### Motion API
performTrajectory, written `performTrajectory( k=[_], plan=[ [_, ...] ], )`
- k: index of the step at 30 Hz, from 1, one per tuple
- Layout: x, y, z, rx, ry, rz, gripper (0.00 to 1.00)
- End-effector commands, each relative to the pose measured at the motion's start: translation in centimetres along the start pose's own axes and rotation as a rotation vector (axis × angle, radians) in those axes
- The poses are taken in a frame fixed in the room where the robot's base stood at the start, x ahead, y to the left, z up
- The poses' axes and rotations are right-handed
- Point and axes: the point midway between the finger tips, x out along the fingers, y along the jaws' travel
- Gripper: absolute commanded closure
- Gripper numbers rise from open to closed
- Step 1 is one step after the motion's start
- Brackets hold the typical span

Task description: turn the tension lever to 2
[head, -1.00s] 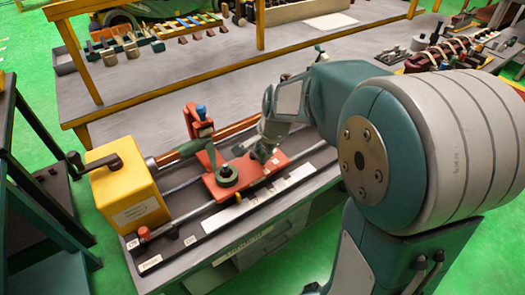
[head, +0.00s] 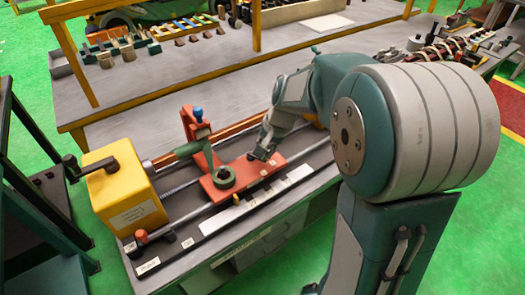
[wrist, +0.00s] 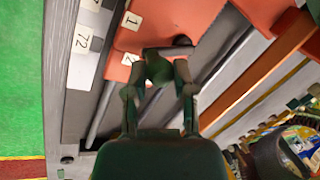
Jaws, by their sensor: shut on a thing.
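The red carriage plate (head: 233,186) lies across the rails of the winding bench. In the wrist view its surface (wrist: 165,17) carries white labels: a "1" label (wrist: 131,21) and a partly covered label (wrist: 130,60) beside my finger, perhaps "2". My gripper (head: 262,153) is low over the right part of the plate. In the wrist view my gripper (wrist: 165,65) is shut on a small green piece, which I take as the tension lever (wrist: 159,70). The fingers hide most of the lever, so its exact angle is unclear. A dark round part (wrist: 182,41) shows just beyond the fingertips.
A yellow box with a crank (head: 125,190) is at the bench's left end. A red-knobbed handle (head: 141,237) is at the front left.

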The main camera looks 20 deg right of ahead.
Motion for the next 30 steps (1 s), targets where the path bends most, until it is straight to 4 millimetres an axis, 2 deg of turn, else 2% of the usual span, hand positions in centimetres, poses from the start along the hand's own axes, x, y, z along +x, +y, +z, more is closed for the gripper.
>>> performTrajectory(
  k=[12, 30],
  plan=[
    [0.0, 0.0, -1.1, -0.217, -0.066, -0.001, 1.00],
    [0.0, 0.0, -1.3, -0.258, -0.078, -0.001, 1.00]
  ],
)
